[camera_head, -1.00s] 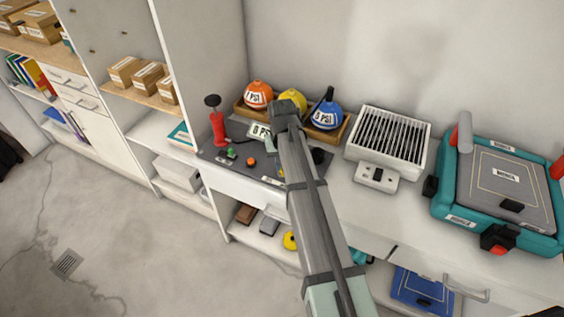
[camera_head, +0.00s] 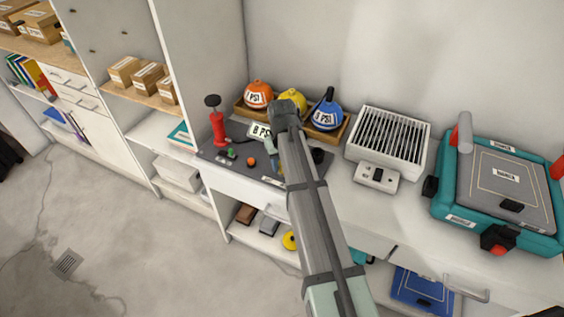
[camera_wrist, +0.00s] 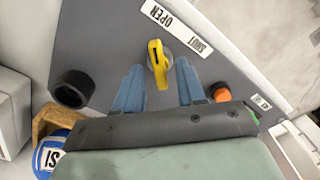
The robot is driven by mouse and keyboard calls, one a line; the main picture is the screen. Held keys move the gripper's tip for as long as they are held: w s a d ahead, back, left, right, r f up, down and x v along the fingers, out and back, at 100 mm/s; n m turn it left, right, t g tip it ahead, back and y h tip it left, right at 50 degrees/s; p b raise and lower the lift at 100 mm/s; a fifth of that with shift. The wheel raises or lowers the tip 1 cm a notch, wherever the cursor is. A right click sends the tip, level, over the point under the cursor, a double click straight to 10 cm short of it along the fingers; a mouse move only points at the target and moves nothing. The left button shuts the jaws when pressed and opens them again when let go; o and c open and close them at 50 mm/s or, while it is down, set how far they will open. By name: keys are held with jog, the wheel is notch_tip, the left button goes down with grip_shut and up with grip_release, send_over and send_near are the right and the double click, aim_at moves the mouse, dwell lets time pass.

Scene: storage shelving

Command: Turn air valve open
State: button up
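The air valve is a yellow lever (camera_wrist: 156,58) on a grey panel (camera_wrist: 105,45) in the wrist view. It stands nearly upright in that picture, near the white label (camera_wrist: 175,25), which reads OPEN on the left and SHUT on the right. My gripper (camera_wrist: 159,68) is open, with one blue finger on each side of the lever. A gap shows between the lever and both fingers, most clearly on the left. In the head view my arm covers the lever, and my gripper is mostly hidden behind the arm over the panel (camera_head: 213,154).
A black knob (camera_wrist: 72,88) lies left of the fingers, and an orange button (camera_wrist: 221,93) close on the right. A wooden tray (camera_head: 341,133) with orange, yellow and blue weights stands behind the panel. A red pump (camera_head: 217,128) stands at the panel's left; a white grille box (camera_head: 390,137) stands right.

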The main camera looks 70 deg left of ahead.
notch_tip(320, 180, up, 14)
dwell(0.8)
jog(key=shift+f, duration=0.15)
dwell(0.4)
